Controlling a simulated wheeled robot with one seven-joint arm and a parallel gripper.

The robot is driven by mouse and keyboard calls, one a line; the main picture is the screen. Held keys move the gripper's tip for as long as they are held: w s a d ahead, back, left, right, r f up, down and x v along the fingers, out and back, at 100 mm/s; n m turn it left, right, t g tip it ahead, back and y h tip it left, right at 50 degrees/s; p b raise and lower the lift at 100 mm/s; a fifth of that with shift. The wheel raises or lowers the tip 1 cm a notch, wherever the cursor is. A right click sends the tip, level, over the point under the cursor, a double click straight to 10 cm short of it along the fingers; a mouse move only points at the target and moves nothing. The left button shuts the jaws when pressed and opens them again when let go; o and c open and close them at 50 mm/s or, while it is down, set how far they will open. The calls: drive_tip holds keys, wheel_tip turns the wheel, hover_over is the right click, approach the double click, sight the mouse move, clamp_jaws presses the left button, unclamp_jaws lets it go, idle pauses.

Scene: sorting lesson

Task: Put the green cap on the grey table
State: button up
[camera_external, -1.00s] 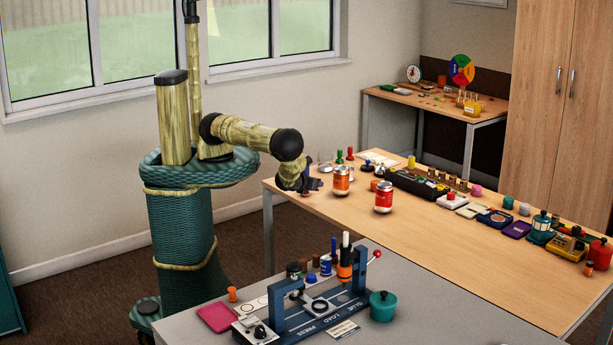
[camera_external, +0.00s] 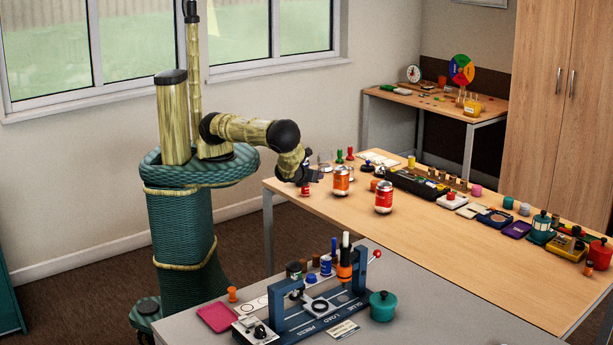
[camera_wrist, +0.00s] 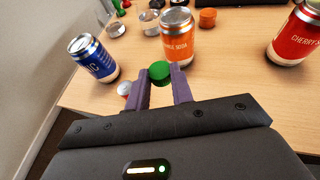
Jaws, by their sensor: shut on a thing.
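The green cap (camera_wrist: 159,70) sits between the fingertips of my gripper (camera_wrist: 161,82) in the wrist view, and the purple fingers are shut on it. In the external view my gripper (camera_external: 313,175) is over the near-left end of the wooden table. I cannot make out the cap there. The grey table (camera_external: 440,325) is in the foreground of the external view, with bare top at its front right.
An orange soda can (camera_wrist: 178,36), a blue can (camera_wrist: 93,58), a red cherry can (camera_wrist: 298,38) and a small red-and-white thing (camera_wrist: 125,89) stand around my gripper. The grey table holds a blue press (camera_external: 318,318), a teal pot (camera_external: 383,306) and a pink tray (camera_external: 215,317).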

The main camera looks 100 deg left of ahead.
drive_tip(key=w+d+f+m+t+h+p, duration=0.2)
drive_tip(key=w+d+m+t+h, duration=0.1)
drive_tip(key=d+m+h, duration=0.3)
drive_tip(key=w+d+f+m+t+h+p, duration=0.2)
drive_tip(key=w+d+f+m+t+h, duration=0.1)
drive_tip(key=w+d+m+h, duration=0.3)
drive_tip(key=d+t, duration=0.1)
drive_tip(key=d, duration=0.1)
drive_tip(key=shift+w+d+f+m, duration=0.15)
drive_tip(key=shift+w+d+m, duration=0.15)
